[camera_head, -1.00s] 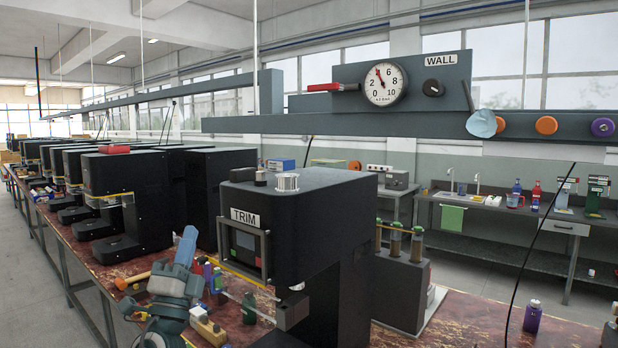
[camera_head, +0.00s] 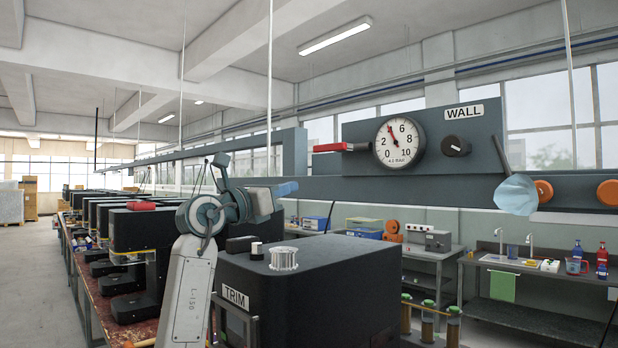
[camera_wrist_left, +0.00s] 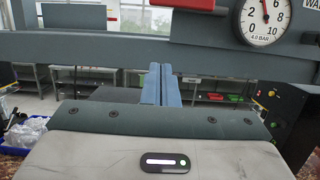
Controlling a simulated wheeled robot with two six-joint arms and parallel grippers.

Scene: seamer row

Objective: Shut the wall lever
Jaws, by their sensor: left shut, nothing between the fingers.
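The wall lever (camera_head: 333,147) has a red handle and lies about level, pointing left from the dark wall panel, just left of the round gauge. Part of its red handle also shows at the top edge of the left wrist view (camera_wrist_left: 192,4). My left gripper (camera_head: 288,188) is raised over the machine row, below and left of the lever, and apart from it in the picture. Its blue fingers are together and empty in the left wrist view (camera_wrist_left: 161,84). My right gripper is not in view.
The gauge (camera_head: 399,142) and a black knob (camera_head: 456,146) sit right of the lever under the WALL sign (camera_head: 464,111). A long grey rail (camera_head: 400,189) runs below them. The black TRIM machine (camera_head: 330,285) stands below my left arm. A pale ladle-like thing (camera_head: 516,195) hangs at right.

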